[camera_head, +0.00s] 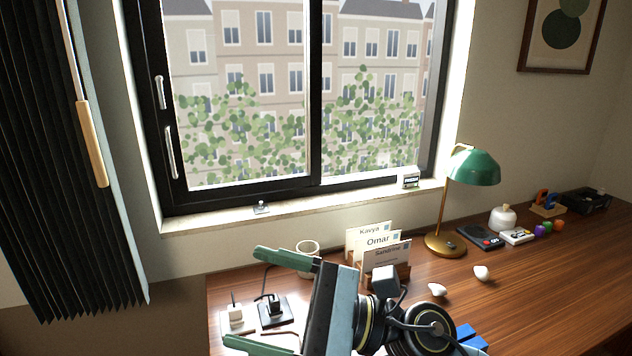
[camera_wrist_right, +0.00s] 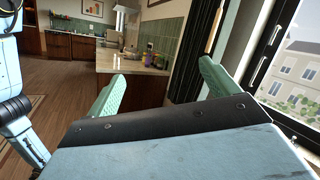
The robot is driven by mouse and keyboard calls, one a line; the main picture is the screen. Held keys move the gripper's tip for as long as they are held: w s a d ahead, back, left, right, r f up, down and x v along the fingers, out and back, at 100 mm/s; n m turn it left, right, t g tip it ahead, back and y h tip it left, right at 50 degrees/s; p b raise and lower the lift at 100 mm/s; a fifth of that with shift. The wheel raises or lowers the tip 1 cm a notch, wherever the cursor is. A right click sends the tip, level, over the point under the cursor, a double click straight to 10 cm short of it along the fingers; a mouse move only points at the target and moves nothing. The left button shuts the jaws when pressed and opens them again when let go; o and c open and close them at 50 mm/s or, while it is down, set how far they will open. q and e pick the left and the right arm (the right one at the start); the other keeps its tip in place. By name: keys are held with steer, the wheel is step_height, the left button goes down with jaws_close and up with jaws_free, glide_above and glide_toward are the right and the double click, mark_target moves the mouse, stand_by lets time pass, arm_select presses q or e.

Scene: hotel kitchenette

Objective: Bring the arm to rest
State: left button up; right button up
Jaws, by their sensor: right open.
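My right gripper (camera_head: 246,298) reaches over the left part of the wooden desk (camera_head: 560,285) in the head view, pointing left. Its two green fingers are spread wide apart, with nothing between them. In the right wrist view the same gripper (camera_wrist_right: 160,72) is open and empty, facing a room with a counter. My right arm hides part of the desk's front. My left gripper is not in view.
Beside the gripper are a cup (camera_head: 308,256), a name-card holder (camera_head: 402,272) and black and white socket plates (camera_head: 274,314). A green lamp (camera_head: 473,168) stands further right. A window (camera_head: 290,95) and dark curtain (camera_head: 60,150) are behind. The desk's right front is clear.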

steer(key=w+d+f+m+t+h, duration=0.1)
steer(key=w+d+m+t+h, duration=0.35)
steer(key=d+m+t, duration=0.75)
steer(key=w+d+f+m+t+h, duration=0.1)
steer(key=w+m+t+h, duration=0.4)
steer(key=m, duration=1.3)
steer(key=s+d+f+m+h, duration=0.2)
steer(key=d+f+m+h, duration=0.6)
steer(key=m, duration=0.3)
steer(key=s+d+f+m+g+h, duration=0.2)
steer(key=s+d+f+m+g, duration=0.1)
steer(key=s+f+m+g, duration=0.4)
steer(key=s+d+f+m+g+h, duration=0.25)
steer(key=s+f+m, duration=0.2)
steer(key=f, duration=0.45)
steer(key=s+d+f+m+g+y, duration=0.1)
steer(key=s+f+m+g, duration=0.4)
steer(key=s, duration=0.8)
step_height(320, 180, down, 24)
steer(key=d+n+g, duration=0.2)
steer(key=s+d+f, duration=0.2)
steer(key=s+f, duration=0.6)
steer(key=s+d+f, duration=0.3)
steer(key=s+f, duration=0.4)
steer(key=s, duration=0.2)
steer(key=shift+f+g+h, duration=0.4)
steer(key=shift+g, duration=0.05)
